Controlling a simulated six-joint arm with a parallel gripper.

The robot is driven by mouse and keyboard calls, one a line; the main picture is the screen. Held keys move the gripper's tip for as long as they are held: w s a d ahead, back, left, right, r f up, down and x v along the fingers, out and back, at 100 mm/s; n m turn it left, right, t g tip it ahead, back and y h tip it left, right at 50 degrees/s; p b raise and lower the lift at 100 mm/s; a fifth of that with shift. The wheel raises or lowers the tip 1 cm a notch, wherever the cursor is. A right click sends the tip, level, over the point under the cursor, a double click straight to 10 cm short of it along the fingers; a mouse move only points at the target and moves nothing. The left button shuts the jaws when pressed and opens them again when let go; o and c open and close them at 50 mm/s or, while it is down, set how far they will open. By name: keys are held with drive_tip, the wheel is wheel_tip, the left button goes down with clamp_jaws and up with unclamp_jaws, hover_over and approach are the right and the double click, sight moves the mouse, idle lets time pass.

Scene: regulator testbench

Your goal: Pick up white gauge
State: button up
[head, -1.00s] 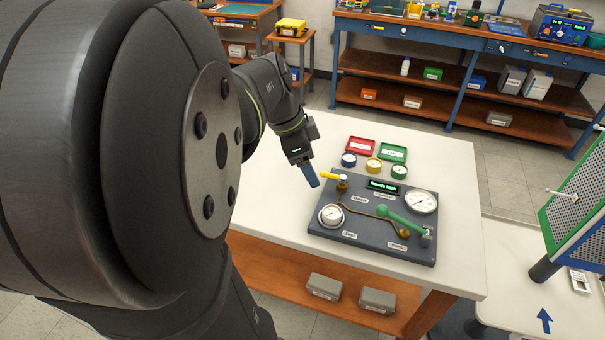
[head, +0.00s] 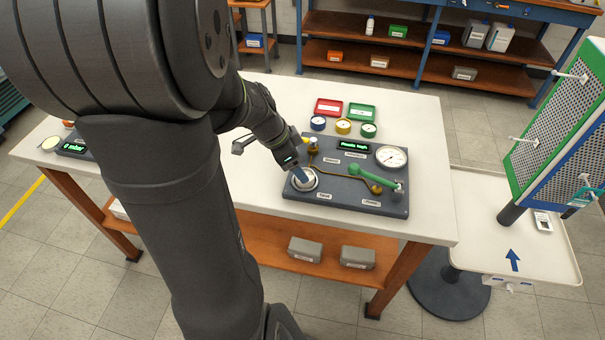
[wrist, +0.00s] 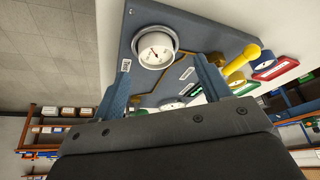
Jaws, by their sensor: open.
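A white-faced gauge (head: 306,182) sits in a round mount at the front left of the grey test board (head: 341,199). It shows large and whole in the wrist view (wrist: 155,46), but my gripper partly covers it in the head view. My gripper (head: 301,178) has blue fingers and is just above this gauge. In the wrist view the fingers (wrist: 163,66) are apart, one on each side of the gauge's line, with nothing between them. I cannot tell whether they touch it. A second, larger white gauge (head: 391,157) is at the board's back right.
The table's right side is clear.

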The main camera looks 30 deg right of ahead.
sight(307, 174)
drive_tip(key=shift+s+x, duration=0.15)
drive_tip(key=shift+x, duration=1.05)
drive_tip(key=shift+s+x, duration=0.2)
drive_tip(key=shift+x, duration=0.95)
drive_tip(key=shift+d+r, duration=0.1)
drive_tip(key=shift+d, duration=0.05)
drive_tip(key=c, duration=1.1)
drive_tip(key=shift+r, duration=0.45)
drive_tip(key=r, duration=0.3)
drive_tip(key=shift+s+d+r, duration=0.15)
drive_tip(key=shift+s+r, duration=0.25)
drive_tip(key=s+d+r, duration=0.3)
drive_tip(key=s+r, duration=0.4)
drive_tip(key=s, duration=0.3)
drive_tip(key=shift+s+a+r, duration=0.1)
drive_tip(key=shift+r, duration=2.25)
drive_tip(key=shift+s+a+r, duration=0.1)
drive_tip(key=shift+s+r, duration=0.05)
drive_tip(key=shift+r, duration=2.15)
